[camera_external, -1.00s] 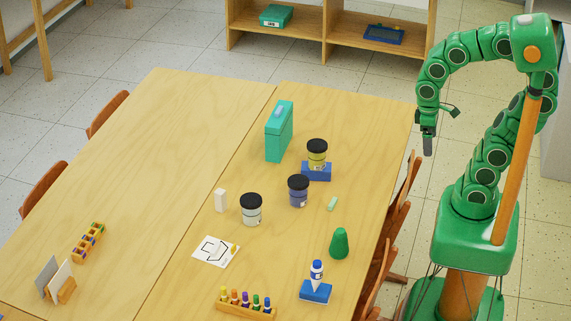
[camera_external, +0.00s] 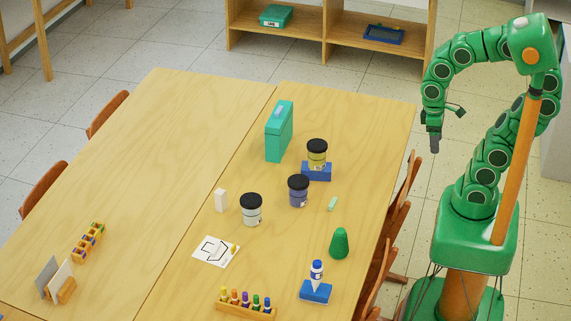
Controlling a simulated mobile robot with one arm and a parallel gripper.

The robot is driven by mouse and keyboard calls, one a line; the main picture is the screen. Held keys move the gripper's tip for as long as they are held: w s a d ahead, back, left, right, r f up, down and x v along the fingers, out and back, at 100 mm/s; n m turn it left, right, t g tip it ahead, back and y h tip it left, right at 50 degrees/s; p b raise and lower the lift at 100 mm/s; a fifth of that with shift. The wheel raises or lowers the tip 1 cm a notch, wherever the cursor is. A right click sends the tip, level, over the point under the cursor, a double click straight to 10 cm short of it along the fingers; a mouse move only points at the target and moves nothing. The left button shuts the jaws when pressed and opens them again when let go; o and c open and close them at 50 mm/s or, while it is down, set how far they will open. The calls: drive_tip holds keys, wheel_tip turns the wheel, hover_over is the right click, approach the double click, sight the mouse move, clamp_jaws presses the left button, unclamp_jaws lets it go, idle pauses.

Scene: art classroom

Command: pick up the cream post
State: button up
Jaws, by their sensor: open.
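The cream post (camera_external: 221,200) is a small pale upright block on the right-hand table, left of the white jar with a black lid. It stands on its own and nothing touches it. My gripper (camera_external: 442,130) hangs at the end of my green arm, past the table's right edge and well away from the post. It is open and empty, with its fingers spread.
A yellow jar (camera_external: 317,153) on a blue block (camera_external: 316,172), a teal box (camera_external: 279,131) and a green cone (camera_external: 339,243) stand between or around. Chairs (camera_external: 398,205) line the right edge.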

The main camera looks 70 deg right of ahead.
drive_tip(key=w+a+r+n+y, duration=0.2)
drive_tip(key=w+a+r, duration=0.25)
drive_tip(key=w, duration=0.45)
drive_tip(key=w+a+r+n+y, duration=0.2)
drive_tip(key=w+a+r, duration=0.25)
drive_tip(key=w, duration=0.35)
drive_tip(key=n+t+y, duration=0.5)
drive_tip(key=n+y, duration=0.4)
drive_tip(key=n, duration=0.3)
hover_over(218, 198)
drive_tip(key=d, duration=0.5)
wheel_tip(218, 198, down, 5)
drive_tip(key=f, duration=3.1)
drive_tip(key=shift+s+a+f, duration=0.2)
drive_tip(key=shift+s, duration=0.2)
drive_tip(key=shift+x, duration=2.6)
drive_tip(key=shift+s, duration=0.1)
drive_tip(key=shift+c, duration=0.2)
